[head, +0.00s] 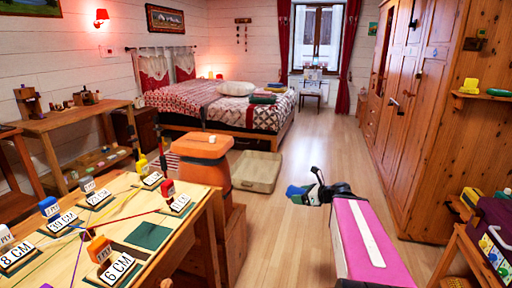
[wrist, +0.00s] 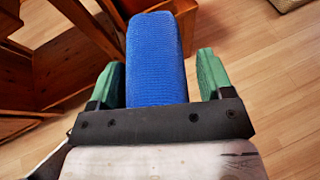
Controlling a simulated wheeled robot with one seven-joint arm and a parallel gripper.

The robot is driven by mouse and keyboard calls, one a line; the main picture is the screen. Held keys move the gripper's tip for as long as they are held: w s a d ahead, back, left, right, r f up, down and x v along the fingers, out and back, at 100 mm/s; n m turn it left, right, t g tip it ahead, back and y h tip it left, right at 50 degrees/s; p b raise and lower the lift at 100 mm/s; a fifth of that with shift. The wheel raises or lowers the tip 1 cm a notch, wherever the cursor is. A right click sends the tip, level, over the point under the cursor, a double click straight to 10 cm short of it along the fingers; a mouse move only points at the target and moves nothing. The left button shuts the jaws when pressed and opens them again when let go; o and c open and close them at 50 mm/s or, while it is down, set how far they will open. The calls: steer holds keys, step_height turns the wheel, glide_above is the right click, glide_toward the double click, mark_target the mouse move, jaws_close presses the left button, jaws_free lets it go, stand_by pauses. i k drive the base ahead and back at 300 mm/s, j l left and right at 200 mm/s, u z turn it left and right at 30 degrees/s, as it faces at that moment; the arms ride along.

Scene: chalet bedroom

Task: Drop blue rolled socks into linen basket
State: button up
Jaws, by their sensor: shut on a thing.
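The blue rolled socks (wrist: 155,60) fill the space between the two green fingers of my gripper (wrist: 156,75) in the wrist view. The gripper is shut on them and holds them above the wooden floor. In the head view my gripper (head: 306,192) is at the centre right, with a small patch of blue at its tip. A shallow beige basket (head: 253,187), probably the linen basket, lies on the floor to the left of and beyond my gripper. A woven edge (wrist: 288,4) shows at the top right of the wrist view. The basket's inside looks empty from here.
A table with labelled blocks (head: 140,262) is at the front left. The bed (head: 272,117) is behind, and a wooden wardrobe (head: 420,130) is at right. Floor around the basket's right side is clear.

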mark_target(258, 174)
steer(key=i+l, duration=0.25)
steer(key=i, duration=0.25)
steer(key=i+l, duration=0.2)
steer(key=i, duration=0.35)
steer(key=i+l, duration=0.25)
steer(key=i, duration=0.25)
steer(key=i+l+u, duration=0.1)
steer(key=i, duration=0.4)
steer(key=i+l, duration=0.4)
steer(key=i, duration=0.15)
steer(key=i+l, duration=0.25)
steer(key=i, duration=0.25)
steer(key=i+l, duration=0.3)
steer(key=i, duration=0.2)
steer(key=i+l+u, duration=0.1)
steer(key=i+l, duration=0.15)
steer(key=i, duration=0.25)
